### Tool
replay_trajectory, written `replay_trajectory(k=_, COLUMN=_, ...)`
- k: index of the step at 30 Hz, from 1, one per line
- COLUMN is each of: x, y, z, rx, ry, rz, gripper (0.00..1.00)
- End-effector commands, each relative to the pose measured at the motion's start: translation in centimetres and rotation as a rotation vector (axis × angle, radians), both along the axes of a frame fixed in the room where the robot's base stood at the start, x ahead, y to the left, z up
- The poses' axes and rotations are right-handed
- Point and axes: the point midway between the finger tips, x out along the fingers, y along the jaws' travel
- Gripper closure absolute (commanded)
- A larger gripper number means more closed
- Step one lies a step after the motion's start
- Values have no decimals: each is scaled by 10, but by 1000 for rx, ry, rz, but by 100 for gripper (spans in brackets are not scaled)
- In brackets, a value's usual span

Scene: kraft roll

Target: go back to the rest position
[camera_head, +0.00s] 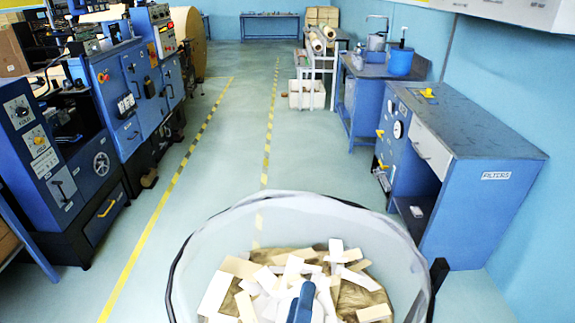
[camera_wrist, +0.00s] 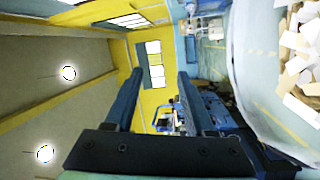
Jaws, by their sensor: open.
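My gripper (camera_wrist: 160,76) shows in the wrist view with its two blue fingers apart and nothing between them. The wrist picture is turned on its side, with the ceiling at the left and the floor at the right. The bin holds many white and cream paper scraps (camera_head: 288,272) over brown material. The bin's wall (camera_wrist: 245,60) and scraps also show at the right of the wrist view.
Blue machines (camera_head: 120,90) line the left side. A blue workbench (camera_head: 470,150) labelled FILTERS stands at the right, with a blue bucket (camera_head: 400,61) on a stand behind it. A rack with rolls (camera_head: 318,42) is further back.

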Motion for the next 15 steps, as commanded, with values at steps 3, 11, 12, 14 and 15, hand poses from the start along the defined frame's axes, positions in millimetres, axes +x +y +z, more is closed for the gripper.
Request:
replay_trajectory(k=3, x=27, y=-8, z=64, rx=223, ry=-168, rz=21, gripper=45)
replay_trajectory(k=11, x=51, y=-13, z=203, rx=682, ry=-480, rz=218, gripper=45)
replay_trajectory(k=12, x=50, y=-12, z=225, rx=743, ry=-522, rz=265, gripper=45)
replay_trajectory(k=14, x=46, y=-9, z=259, rx=830, ry=-581, rz=343, gripper=45)
replay_trajectory(k=15, x=42, y=-7, z=281, rx=883, ry=-616, rz=399, gripper=45)
